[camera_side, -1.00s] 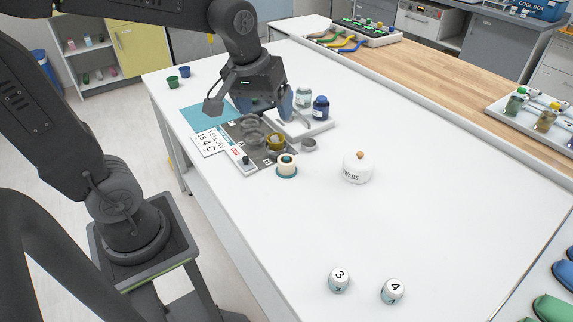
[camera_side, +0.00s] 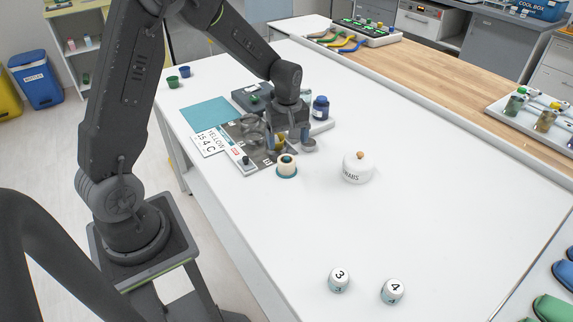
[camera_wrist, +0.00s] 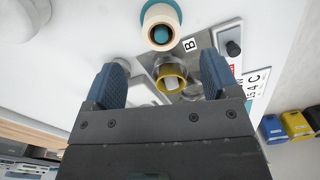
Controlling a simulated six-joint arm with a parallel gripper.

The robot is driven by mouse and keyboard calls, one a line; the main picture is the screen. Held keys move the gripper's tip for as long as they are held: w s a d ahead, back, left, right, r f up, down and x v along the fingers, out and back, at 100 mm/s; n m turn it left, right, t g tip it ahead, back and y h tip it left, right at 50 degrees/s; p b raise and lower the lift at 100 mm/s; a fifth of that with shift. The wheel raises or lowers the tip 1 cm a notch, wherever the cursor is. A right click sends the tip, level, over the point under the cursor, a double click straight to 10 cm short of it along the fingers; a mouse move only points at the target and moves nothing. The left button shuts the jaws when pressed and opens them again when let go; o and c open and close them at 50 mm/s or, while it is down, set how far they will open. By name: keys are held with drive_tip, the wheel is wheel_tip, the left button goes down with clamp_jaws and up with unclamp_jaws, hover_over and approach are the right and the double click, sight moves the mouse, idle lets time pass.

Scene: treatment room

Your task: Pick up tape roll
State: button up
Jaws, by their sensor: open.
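The cream roll with a teal core (camera_side: 287,167), which looks like the tape roll, stands upright on a teal base on the white table. It shows at the top of the wrist view (camera_wrist: 160,27). My gripper (camera_side: 289,144) points down with its fingers apart, just behind the roll. In the wrist view, a yellow round cup or ring (camera_wrist: 171,78) lies between the open fingers (camera_wrist: 163,76). The roll is outside them, farther up the picture. In the side view, the fingers partly hide the yellow thing (camera_side: 279,144). I cannot tell whether a finger touches anything.
A grey tray marked B (camera_wrist: 190,44) lies around the yellow thing, beside a YELLOW card (camera_side: 210,141). A blue-capped jar (camera_side: 321,107) stands behind. A white swab pot (camera_side: 357,168) stands to the right. Two numbered pots (camera_side: 339,280) (camera_side: 392,291) stand in front; the table between is clear.

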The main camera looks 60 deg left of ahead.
sight(287, 158)
drive_tip(key=shift+s+f, duration=0.1)
drive_tip(key=shift+f, duration=3.5)
drive_tip(key=c, duration=1)
drive_tip(key=shift+r, duration=0.15)
